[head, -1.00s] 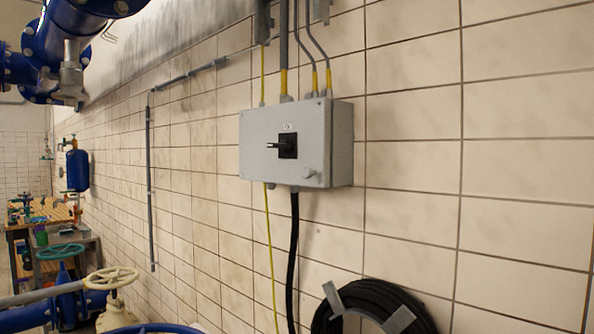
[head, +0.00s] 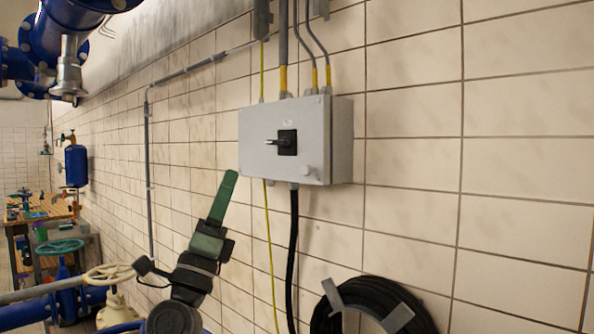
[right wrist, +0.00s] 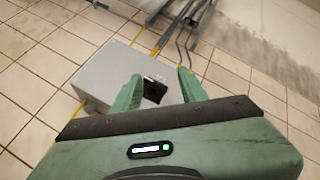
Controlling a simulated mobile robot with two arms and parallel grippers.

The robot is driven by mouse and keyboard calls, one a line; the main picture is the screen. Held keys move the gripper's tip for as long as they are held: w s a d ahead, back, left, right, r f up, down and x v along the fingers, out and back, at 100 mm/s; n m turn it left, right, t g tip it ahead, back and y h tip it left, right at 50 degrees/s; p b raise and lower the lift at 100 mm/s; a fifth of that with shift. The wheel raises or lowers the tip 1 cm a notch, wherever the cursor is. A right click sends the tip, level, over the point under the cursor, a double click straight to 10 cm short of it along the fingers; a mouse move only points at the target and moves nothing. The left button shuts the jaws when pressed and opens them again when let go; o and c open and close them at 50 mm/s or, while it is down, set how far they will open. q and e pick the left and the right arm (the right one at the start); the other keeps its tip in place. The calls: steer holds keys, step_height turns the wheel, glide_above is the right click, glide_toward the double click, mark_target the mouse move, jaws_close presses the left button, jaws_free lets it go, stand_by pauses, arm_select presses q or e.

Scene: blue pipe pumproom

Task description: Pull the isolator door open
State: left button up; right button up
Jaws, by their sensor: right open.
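The isolator is a grey box (head: 258,165) on the tiled wall, and its front door looks shut. A black rotary handle (head: 286,142) sits on the door, with its lever pointing left. A small round grey knob (head: 306,171) is at the door's lower right. My right gripper (head: 230,176) is just below and left of the box, apart from the handle in the picture. In the right wrist view its green fingers (right wrist: 158,78) are open and empty, with the black handle (right wrist: 154,91) showing between them. The left gripper is out of view.
Conduits (head: 283,50) enter the box from above. A black cable (head: 293,250) and a thin yellow-green wire hang below it. A coiled black hose (head: 350,300) is on the wall below right. Blue pipes (head: 65,35) and valve handwheels are at left.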

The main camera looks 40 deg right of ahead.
mark_target(304, 169)
steer(key=s+d+r+m+g+y+p, duration=0.1)
steer(key=d+m+g+y, duration=0.1)
steer(key=d+m+g, duration=0.2)
steer(key=s+d+r+m+g+y+p, duration=0.1)
steer(key=s+d+m+g+y, duration=0.1)
steer(key=d+m+g, duration=0.2)
steer(key=s+d+r+m+g+y+p, duration=0.1)
steer(key=d+m+g+y, duration=0.1)
steer(key=d+m+g, duration=0.2)
steer(key=shift+s+d+r+m+y, duration=0.15)
steer(key=shift+s+r+m+y, duration=0.05)
steer(key=shift+m, duration=0.65)
steer(key=shift+s+d+r+m+y, duration=0.15)
steer(key=shift+s+r+m+y, duration=0.05)
steer(key=shift+m, duration=0.65)
steer(key=shift+d, duration=0.45)
steer(key=shift+f, duration=0.1)
jaws_close()
